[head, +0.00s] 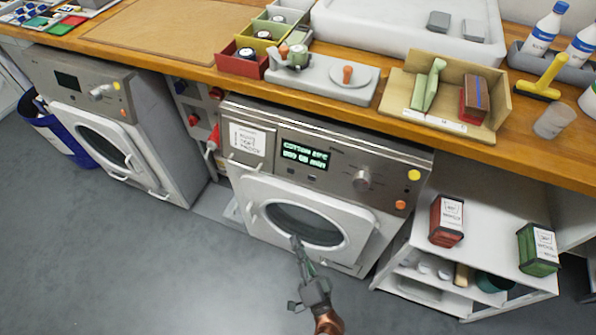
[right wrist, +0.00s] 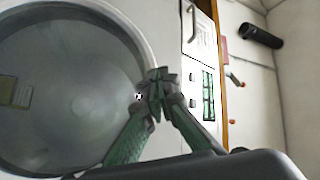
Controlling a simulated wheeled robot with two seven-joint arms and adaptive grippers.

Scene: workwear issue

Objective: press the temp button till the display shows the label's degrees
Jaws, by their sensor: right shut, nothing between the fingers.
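The right-hand washing machine has a lit display (head: 304,156) with green text. Its first line seems to start with "COTTON"; the degrees are too small to read surely. Small dark buttons (head: 290,170) sit just below the display; their markings cannot be read. A white label (head: 246,138) is on the drawer front left of the display, its print unreadable. My right gripper (head: 295,242) is shut and empty, in front of the round door, below the panel. In the right wrist view its fingertips (right wrist: 157,80) meet before the door, with the display (right wrist: 208,95) beyond. My left gripper is not in view.
A round knob (head: 362,179), a yellow button (head: 414,175) and an orange button (head: 400,205) are on the panel's right. A second washer (head: 120,125) stands left. Red (head: 447,220) and green (head: 538,249) boxes stand on the right shelf unit. Floor in front is clear.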

